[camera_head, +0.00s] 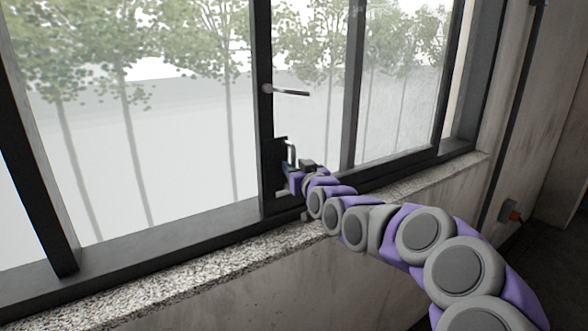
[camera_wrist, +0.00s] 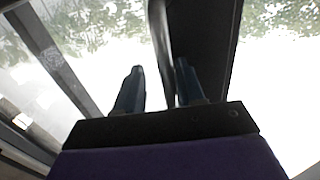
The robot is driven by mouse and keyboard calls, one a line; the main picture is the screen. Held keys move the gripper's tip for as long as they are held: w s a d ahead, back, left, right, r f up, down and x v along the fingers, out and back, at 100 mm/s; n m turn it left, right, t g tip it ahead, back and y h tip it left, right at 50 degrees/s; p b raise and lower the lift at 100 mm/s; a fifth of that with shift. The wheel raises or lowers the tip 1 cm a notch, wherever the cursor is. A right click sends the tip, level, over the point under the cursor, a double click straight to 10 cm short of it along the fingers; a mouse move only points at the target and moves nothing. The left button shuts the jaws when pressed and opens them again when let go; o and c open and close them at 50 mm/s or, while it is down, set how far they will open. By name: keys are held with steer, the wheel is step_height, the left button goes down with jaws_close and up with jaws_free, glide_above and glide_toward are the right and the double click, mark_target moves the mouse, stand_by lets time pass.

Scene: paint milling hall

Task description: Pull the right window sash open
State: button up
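The right window sash (camera_head: 266,130) has a dark frame and clear glass. A lever handle (camera_head: 290,92) sticks out to the right from its left upright. Lower on this upright is a small upright pull handle (camera_head: 291,152) on a dark plate. My gripper (camera_head: 292,172) is at this pull handle, partly hidden by my own arm. In the wrist view, the two fingers of my gripper (camera_wrist: 160,72) are apart, with the dark pull handle bar (camera_wrist: 160,40) running between them. A gap shows left of the bar; contact on the right is unclear.
A speckled stone sill (camera_head: 180,277) runs below the window, close under my arm. Another dark upright (camera_head: 354,80) stands right of the handles. The left pane (camera_head: 150,130) is wide.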

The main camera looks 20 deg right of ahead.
steer(key=shift+a+r, duration=0.1)
stand_by(0.4)
steer(key=shift+s, duration=0.1)
steer(key=s+d+b, duration=0.1)
steer(key=s+d, duration=0.1)
steer(key=s, duration=1.5)
